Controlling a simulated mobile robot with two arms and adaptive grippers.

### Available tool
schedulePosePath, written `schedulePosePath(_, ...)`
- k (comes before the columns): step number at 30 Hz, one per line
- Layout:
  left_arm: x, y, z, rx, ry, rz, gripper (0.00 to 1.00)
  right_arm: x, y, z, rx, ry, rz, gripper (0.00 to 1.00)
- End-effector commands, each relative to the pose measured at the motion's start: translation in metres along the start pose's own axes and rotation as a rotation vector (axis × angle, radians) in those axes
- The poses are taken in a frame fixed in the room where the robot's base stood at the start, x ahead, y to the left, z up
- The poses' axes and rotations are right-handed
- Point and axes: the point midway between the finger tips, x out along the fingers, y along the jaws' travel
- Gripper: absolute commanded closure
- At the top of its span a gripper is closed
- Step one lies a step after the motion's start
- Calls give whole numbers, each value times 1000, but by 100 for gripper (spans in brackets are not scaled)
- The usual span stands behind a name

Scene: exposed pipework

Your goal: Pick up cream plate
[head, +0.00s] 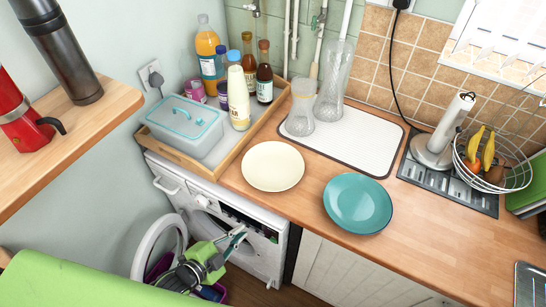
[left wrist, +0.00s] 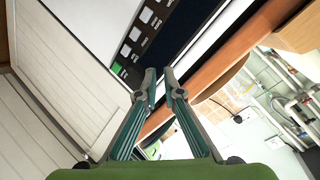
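The cream plate (head: 273,166) lies flat on the wooden worktop in the head view, left of the teal plate (head: 358,204). My left gripper (head: 241,234) is low and to the left of the cream plate, in front of the washing machine and apart from the plate. In the left wrist view its two fingers (left wrist: 160,76) lean towards each other with a narrow gap between the tips and nothing held. The cream plate cannot be made out in the left wrist view. My right gripper is not in view.
The washing machine (head: 233,243) has its round door open below the worktop. A wooden tray (head: 187,161) with a lidded box and bottles stands left of the plate. Glass vases (head: 334,92) stand on a white mat (head: 367,150) behind it. The worktop's front edge is close.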

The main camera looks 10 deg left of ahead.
Motion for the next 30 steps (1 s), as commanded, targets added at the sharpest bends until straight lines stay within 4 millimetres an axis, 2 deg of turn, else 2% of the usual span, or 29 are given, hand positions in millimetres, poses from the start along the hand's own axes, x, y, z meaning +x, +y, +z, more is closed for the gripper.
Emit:
schedulePosePath(1, -10, -25, -37, 56, 68, -25, 92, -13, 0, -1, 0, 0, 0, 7)
schedulePosePath(3, -18, -44, -70, 114, 137, -55, 92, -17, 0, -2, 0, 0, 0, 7)
schedulePosePath(7, -26, -62, -104, 171, 207, -90, 92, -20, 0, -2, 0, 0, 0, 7)
schedulePosePath(11, -14, -64, -112, 184, 223, -101, 92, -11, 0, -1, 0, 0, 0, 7)
schedulePosePath(18, 33, -67, -122, 182, 223, -102, 92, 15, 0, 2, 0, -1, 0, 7)
schedulePosePath(21, 47, -69, -125, 180, 221, -101, 92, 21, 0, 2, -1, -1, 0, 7)
schedulePosePath(26, 57, -70, -128, 180, 219, -98, 92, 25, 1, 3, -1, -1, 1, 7)
schedulePosePath(30, 72, -71, -131, 180, 220, -100, 92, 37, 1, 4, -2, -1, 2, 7)
